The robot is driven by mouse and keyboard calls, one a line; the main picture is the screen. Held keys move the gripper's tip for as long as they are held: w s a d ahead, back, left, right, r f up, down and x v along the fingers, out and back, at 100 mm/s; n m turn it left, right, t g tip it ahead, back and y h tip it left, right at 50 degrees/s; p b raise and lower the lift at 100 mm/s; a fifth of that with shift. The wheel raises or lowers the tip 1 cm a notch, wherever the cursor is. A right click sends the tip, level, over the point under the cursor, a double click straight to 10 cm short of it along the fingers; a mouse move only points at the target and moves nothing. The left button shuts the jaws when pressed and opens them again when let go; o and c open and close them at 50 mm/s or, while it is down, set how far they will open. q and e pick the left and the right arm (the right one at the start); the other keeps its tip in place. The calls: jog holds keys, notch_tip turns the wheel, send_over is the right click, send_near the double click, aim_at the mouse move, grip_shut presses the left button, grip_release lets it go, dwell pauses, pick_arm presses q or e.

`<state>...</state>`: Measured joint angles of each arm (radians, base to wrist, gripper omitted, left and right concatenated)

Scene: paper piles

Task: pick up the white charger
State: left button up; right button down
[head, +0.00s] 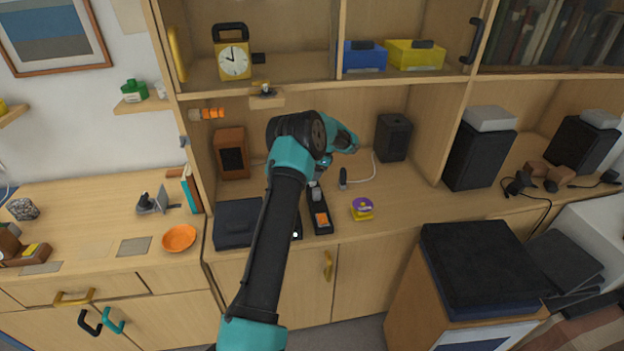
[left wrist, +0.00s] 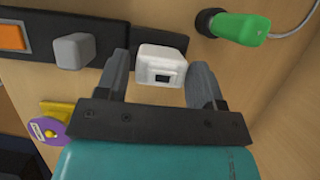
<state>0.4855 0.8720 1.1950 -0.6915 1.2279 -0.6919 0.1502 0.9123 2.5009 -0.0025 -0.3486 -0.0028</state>
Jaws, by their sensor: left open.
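The white charger (left wrist: 162,65) shows in the left wrist view as a small rounded block with a dark rectangle on its face. It sits at the dark power strip (left wrist: 105,48). My left gripper (left wrist: 160,80) is open, with one finger on each side of the charger. I cannot tell whether the fingers touch it. My right gripper is in neither view.
A grey plug block (left wrist: 72,52) and an orange switch (left wrist: 10,38) are on the strip. A green plug (left wrist: 235,25) with a cable lies right of the charger. A purple and yellow item (head: 361,208) stands nearby. A shelf is above.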

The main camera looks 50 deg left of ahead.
pick_arm(q)
jog(key=shift+x, duration=1.55)
jog(key=shift+w, duration=0.1)
jog(key=c, duration=1)
jog(key=shift+r, duration=0.1)
notch_tip(320, 180, up, 10)
jog(key=shift+f, duration=0.1)
